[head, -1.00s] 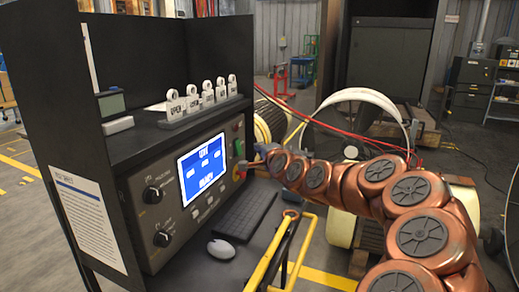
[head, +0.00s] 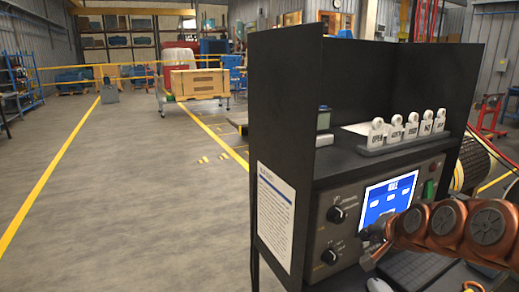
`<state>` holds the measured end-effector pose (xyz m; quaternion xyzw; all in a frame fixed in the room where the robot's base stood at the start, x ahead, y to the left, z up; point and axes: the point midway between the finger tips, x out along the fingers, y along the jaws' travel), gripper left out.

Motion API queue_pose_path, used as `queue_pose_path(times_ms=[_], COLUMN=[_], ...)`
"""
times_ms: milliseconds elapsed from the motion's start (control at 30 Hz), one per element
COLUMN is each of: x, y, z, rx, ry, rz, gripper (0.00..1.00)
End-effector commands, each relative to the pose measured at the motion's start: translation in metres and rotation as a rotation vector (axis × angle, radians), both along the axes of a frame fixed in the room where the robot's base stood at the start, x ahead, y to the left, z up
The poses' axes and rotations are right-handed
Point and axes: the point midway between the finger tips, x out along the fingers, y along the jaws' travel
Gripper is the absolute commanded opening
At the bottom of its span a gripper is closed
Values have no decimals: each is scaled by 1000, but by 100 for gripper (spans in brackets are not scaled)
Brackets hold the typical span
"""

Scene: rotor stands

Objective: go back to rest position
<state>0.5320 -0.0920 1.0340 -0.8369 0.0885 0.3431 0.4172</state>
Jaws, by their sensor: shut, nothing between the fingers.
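My copper-coloured arm comes in from the right edge in the head view. My gripper (head: 374,246) is at the arm's left end, small and dark, in front of the control console (head: 340,240). It overlaps the lower left part of the console's blue screen (head: 388,198). I cannot tell from this view how far it is from the panel. It is shut and holds nothing.
A rack of white tags (head: 402,140) stands on the console shelf. A keyboard (head: 415,268) and mouse (head: 378,285) lie below the screen. Open floor (head: 130,200) with yellow lines spreads to the left. A cart with a wooden crate (head: 198,84) stands behind.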

Motion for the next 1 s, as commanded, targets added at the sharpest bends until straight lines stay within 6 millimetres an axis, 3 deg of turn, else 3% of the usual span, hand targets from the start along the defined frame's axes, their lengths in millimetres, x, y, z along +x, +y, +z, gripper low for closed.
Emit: queue_pose_path(times_ms=[33, 100, 233, 500, 600, 733, 1000], x=[-20, -52, -124, -273, -310, -336, -342], y=[23, 47, 80, 96, 94, 93, 92], z=[0, -12, -30, -42, -41, -39, -40], rx=[-51, -123, -248, -411, -429, -437, -437], ry=[62, 164, 360, 722, 811, 874, 887], rz=[76, 181, 373, 681, 748, 793, 805], gripper=[0, 0, 0, 0, 0, 0, 0])
